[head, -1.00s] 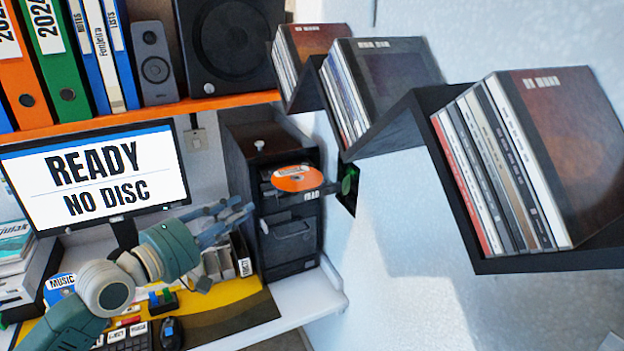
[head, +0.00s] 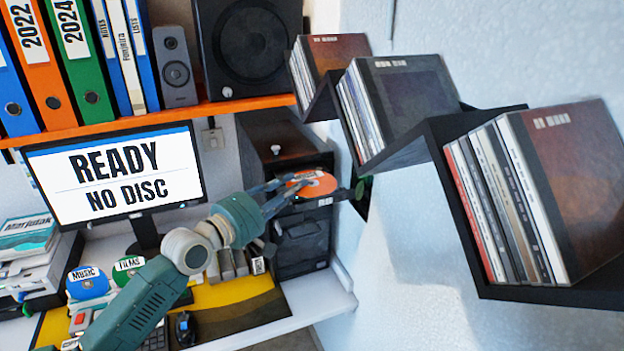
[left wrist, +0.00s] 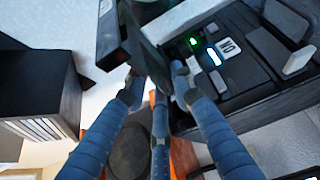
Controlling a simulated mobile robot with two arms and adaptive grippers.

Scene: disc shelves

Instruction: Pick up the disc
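The orange disc (head: 318,183) lies flat in the upper front of the black drive tower (head: 302,245), its label up. My left gripper (head: 285,191) reaches in from the left. Its blue-grey fingers are spread at the disc's left edge, and they overlap it in the head view; I cannot tell if they touch it. In the left wrist view the fingers (left wrist: 158,85) stand apart, and the disc cannot be made out for sure. My right gripper is not in view.
A monitor (head: 117,180) reading "READY NO DISC" stands left of the tower. An orange shelf (head: 150,119) with binders and a speaker (head: 248,45) is above. A black zigzag wall shelf (head: 450,160) with record sleeves is at right. Labelled discs (head: 88,282) stand at lower left.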

